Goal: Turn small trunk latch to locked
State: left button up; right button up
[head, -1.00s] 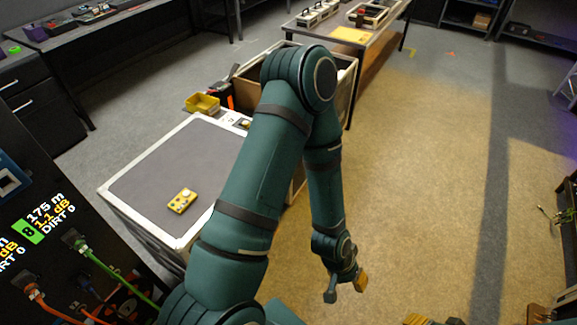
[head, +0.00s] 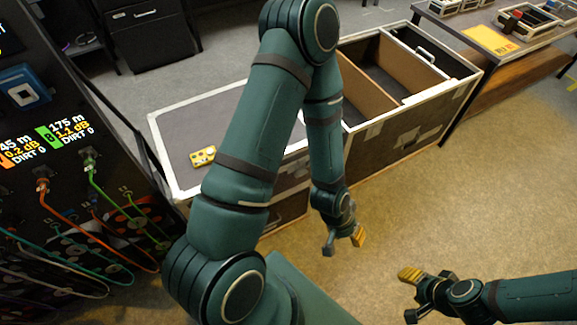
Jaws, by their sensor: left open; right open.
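A dark trunk with pale metal edging stands behind my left arm; its closed grey top (head: 215,108) is at left, and an open divided case (head: 440,92) adjoins it at right. A small plate-like fitting (head: 408,138) shows on the open case's front; I cannot tell whether it is the latch or how it is turned. My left arm hides part of the closed trunk's front. My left gripper (head: 343,243) is open and empty, over the floor in front of the trunk. My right gripper (head: 409,294) is open and empty at lower right, apart from everything.
A yellow device (head: 202,155) lies on the closed top. A dark rack panel (head: 45,185) with orange, green and teal cables stands close on the left. A table (head: 500,45) with trays and a yellow sheet is at upper right. The floor (head: 480,200) at right is clear.

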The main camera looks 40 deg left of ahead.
aim_at(299, 171)
jog(key=i+l+u, duration=0.25)
jog(key=u, duration=0.2)
jog(key=i+l+u, duration=0.2)
jog(key=l+u, duration=0.25)
jog(key=i+l+u, duration=0.2)
jog(key=l, duration=0.15)
jog(key=l+u, duration=0.2)
jog(key=l, duration=0.15)
